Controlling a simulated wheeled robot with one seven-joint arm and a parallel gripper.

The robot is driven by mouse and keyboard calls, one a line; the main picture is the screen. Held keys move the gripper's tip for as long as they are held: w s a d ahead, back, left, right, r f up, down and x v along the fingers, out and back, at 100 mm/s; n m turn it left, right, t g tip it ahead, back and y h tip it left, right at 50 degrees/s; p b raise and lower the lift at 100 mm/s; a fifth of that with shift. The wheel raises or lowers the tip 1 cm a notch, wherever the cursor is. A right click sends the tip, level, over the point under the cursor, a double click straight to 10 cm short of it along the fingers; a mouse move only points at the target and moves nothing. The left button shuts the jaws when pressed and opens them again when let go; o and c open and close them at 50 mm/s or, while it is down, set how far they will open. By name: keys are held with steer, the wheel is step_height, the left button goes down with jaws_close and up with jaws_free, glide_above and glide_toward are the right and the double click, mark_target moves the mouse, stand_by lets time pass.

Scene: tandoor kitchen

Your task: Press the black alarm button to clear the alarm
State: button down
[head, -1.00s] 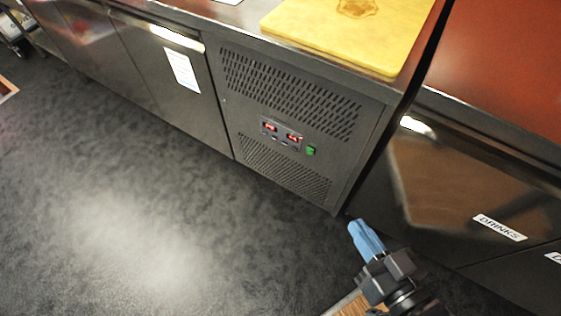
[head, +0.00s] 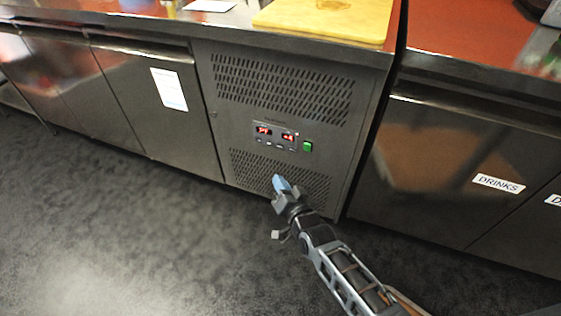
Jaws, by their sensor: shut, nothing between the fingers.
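The control panel (head: 276,136) sits on the grey vented front of the counter fridge, between two grilles. It has two lit red displays and a row of small dark buttons (head: 268,143) below them. They are too small to tell which is the alarm button. A green switch (head: 307,146) is at the panel's right. My gripper (head: 278,182), with blue fingertips, is shut and empty. In the picture it lies below the panel, in front of the lower grille; I cannot tell its distance from the front.
Steel fridge doors (head: 150,100) stand to the left, one with a white paper (head: 169,90). Drawers with a DRINKS label (head: 498,184) are at the right. A yellow cutting board (head: 330,18) lies on the counter above. The dark floor (head: 120,220) in front is clear.

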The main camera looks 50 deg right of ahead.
mark_target(292, 149)
steer(key=shift+w+d+f, duration=0.2)
steer(key=shift+w+d, duration=0.05)
steer(key=shift+w, duration=0.3)
steer(key=w+d, duration=0.3)
steer(key=d, duration=0.5)
steer(key=shift+p, duration=0.3)
steer(key=shift+d, duration=0.1)
steer(key=shift+d+r, duration=0.1)
steer(key=shift+d, duration=0.05)
stand_by(1.8)
